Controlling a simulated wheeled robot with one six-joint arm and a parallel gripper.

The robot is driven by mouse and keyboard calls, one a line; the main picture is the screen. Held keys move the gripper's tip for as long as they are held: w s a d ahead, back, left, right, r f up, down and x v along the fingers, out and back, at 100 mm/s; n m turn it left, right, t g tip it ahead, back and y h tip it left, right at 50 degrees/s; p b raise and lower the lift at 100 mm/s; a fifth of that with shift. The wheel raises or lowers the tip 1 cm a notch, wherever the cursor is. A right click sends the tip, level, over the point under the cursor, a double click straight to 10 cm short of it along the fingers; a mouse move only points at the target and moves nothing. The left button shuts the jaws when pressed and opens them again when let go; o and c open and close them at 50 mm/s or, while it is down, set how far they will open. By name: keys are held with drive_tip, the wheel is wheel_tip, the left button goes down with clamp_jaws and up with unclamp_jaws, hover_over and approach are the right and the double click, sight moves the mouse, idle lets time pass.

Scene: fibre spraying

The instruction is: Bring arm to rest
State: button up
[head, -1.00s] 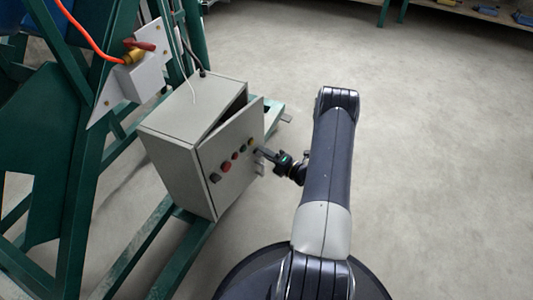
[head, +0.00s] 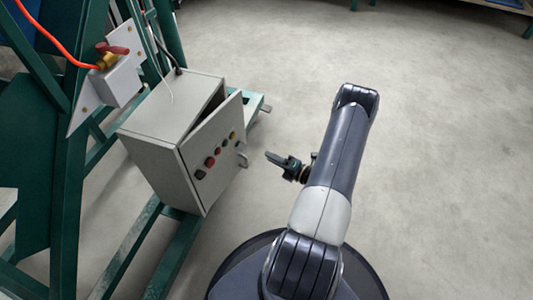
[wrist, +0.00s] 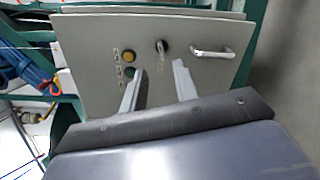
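My gripper (head: 272,157) is to the right of the grey control box, with a clear gap between it and the box door. In the wrist view my gripper (wrist: 160,78) has its two fingers apart with nothing between them. The control box (head: 160,130) has its door (head: 205,165) slightly ajar. The door carries several coloured buttons, a knob and a metal handle (head: 243,160). In the wrist view the handle (wrist: 212,52) is at the upper right, beyond the fingers and free of them.
The box is mounted on a green steel frame (head: 165,255) at the left. Open concrete floor (head: 440,150) lies to the right. A bench edge is at the top right.

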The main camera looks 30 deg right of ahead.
idle(0.4)
drive_tip(key=b+x, duration=0.2)
drive_tip(key=x, duration=0.8)
drive_tip(key=shift+w+b, duration=0.3)
drive_tip(key=shift+b, duration=0.05)
drive_tip(key=shift+a, duration=0.1)
